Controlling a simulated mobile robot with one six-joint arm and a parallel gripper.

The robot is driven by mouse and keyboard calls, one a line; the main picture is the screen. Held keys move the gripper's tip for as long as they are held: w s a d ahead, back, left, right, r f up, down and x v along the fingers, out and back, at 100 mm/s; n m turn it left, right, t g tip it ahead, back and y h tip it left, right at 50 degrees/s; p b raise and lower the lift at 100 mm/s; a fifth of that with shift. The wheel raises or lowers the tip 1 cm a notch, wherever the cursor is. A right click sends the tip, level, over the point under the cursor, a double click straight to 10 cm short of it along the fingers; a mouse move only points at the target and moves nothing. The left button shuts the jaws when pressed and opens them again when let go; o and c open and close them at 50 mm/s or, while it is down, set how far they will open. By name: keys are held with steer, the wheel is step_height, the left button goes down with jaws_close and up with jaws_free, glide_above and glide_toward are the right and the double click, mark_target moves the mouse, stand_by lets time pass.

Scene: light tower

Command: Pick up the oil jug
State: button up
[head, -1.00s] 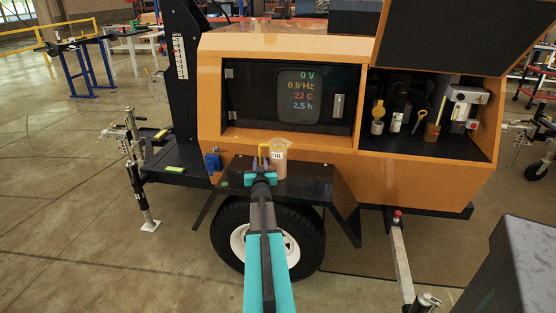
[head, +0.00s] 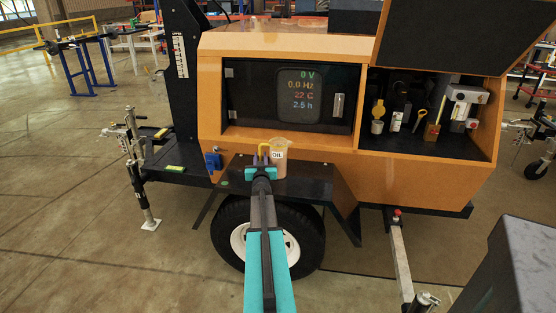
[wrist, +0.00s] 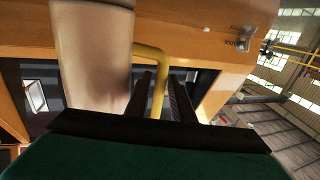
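The oil jug (head: 281,152) is a tan, translucent container with a white OIL label and a yellow handle (head: 263,152). It stands upright on the black fender shelf below the screen. In the wrist view the jug body (wrist: 92,50) fills the upper left, and the handle (wrist: 153,65) comes down between my two dark fingers. My gripper (head: 262,167) is at the handle, left of the jug body. It also shows in the wrist view (wrist: 162,95). The fingers are apart around the handle, and I see no clear squeeze on it. The fingertips are partly hidden.
The black shelf (head: 310,186) sits above the trailer wheel (head: 305,240). The orange cabinet wall and screen panel (head: 250,95) rise right behind the jug. An open compartment (head: 425,145) with several small items is to the right. A blue connector (head: 212,161) is at left.

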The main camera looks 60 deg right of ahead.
jaws_close()
stand_by(1.3)
